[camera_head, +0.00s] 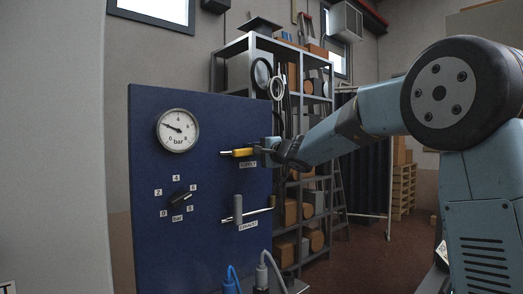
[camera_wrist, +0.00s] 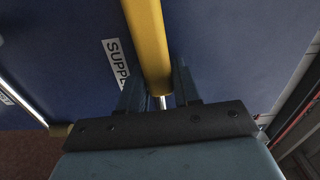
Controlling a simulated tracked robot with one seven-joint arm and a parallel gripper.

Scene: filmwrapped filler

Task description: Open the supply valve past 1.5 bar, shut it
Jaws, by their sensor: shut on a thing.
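The yellow supply valve handle (camera_head: 242,152) lies level on the blue panel (camera_head: 215,115), above a SUPPLY label (camera_head: 249,163). My gripper (camera_head: 266,151) is at the handle's right end. In the wrist view the yellow handle (camera_wrist: 148,45) runs down between the two fingers of my gripper (camera_wrist: 158,95), which are shut on it. The round white pressure gauge (camera_head: 178,130) is at the panel's upper left. Its needle points left and slightly up, around where 2 bar would be; that number is too small to read surely.
A grey exhaust handle (camera_head: 238,208) stands upright below the supply valve. A black regulator knob (camera_head: 181,195) with a numbered scale is at lower left. A shelf rack (camera_head: 250,41) with boxes stands behind the panel. Blue and grey hoses (camera_head: 232,277) are at the bottom.

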